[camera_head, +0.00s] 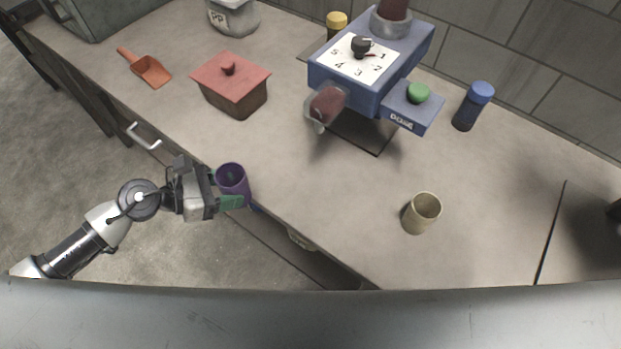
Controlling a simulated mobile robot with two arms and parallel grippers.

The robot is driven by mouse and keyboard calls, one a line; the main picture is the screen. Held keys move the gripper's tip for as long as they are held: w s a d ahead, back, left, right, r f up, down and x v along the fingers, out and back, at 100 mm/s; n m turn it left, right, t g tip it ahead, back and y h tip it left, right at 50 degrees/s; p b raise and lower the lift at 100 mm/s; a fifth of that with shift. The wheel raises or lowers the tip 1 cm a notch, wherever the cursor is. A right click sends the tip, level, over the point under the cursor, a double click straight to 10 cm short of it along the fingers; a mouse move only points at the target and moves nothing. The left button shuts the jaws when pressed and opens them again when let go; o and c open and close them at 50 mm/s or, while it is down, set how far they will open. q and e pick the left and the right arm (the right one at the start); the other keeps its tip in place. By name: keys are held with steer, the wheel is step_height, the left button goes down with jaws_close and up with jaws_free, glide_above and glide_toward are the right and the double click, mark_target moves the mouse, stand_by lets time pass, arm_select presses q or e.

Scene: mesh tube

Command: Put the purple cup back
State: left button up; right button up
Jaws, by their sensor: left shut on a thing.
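The purple cup (233,179) is at the front edge of the counter, upright or nearly so, with its open mouth facing up. My left gripper (226,191) comes in from the left and is shut on the purple cup. One green-padded finger shows in front of the cup's lower part. I cannot tell whether the cup's base touches the counter. My right gripper is not in view.
A beige cup (421,213) stands on the right. A blue dosing machine (372,62) with a dial stands at the back. A red-lidded box (231,84), an orange scoop (147,68) and a blue-capped bottle (473,105) are also on the counter. The middle is clear.

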arm_select(q)
steer(key=w+d+p, duration=0.2)
steer(key=d, duration=0.3)
steer(key=w+d+p, duration=0.2)
steer(key=d, duration=0.3)
steer(key=w+d+p, duration=0.1)
steer(key=w+d, duration=0.1)
steer(key=d, duration=0.3)
steer(key=shift+w+d+r+p, duration=0.1)
steer(key=shift+w+r+p, duration=0.15)
steer(key=shift+w+p, duration=0.15)
steer(key=shift+w+d, duration=0.1)
steer(key=shift+d, duration=0.2)
steer(key=shift+d+f, duration=0.1)
steer(key=shift+f, duration=1.8)
steer(key=shift+f+b, duration=0.1)
steer(key=shift+b, duration=0.25)
steer(key=o, duration=0.9)
steer(key=shift+o, duration=0.2)
